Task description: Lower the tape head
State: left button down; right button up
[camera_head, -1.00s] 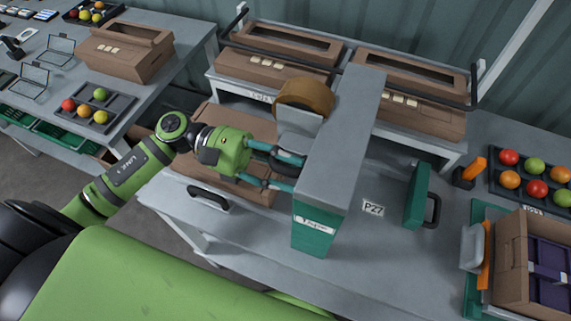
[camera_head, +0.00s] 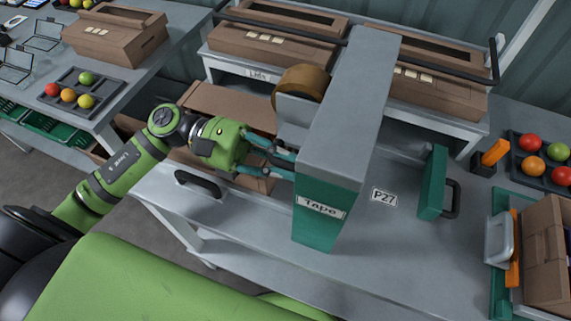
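The taping machine stands mid-bench, with a grey top arm (camera_head: 352,95) and a green post labelled "Tape" (camera_head: 322,210). The tape head (camera_head: 297,112), a grey block with a brown tape roll (camera_head: 301,87), sits on its left side. My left gripper (camera_head: 292,164) reaches in from the left just below the tape head, beside the post. Its fingertips are partly hidden by the machine, so I cannot tell whether they hold anything. A brown carton (camera_head: 232,108) lies on the bench behind my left gripper. My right gripper is not in view.
A black handle (camera_head: 200,183) stands at the bench's front left. A green plate with a black handle (camera_head: 433,182) stands right of the "P27" label. Brown cartons (camera_head: 276,47) fill the rear shelf. An open brown box (camera_head: 549,250) and fruit tray (camera_head: 541,162) are at right.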

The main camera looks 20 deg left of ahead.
pick_arm(q)
jog(key=shift+s+f, duration=0.1)
jog(key=shift+f, duration=0.2)
jog(key=c, duration=1.2)
grip_release()
jog(key=a, duration=1.2)
jog(key=shift+w, duration=0.25)
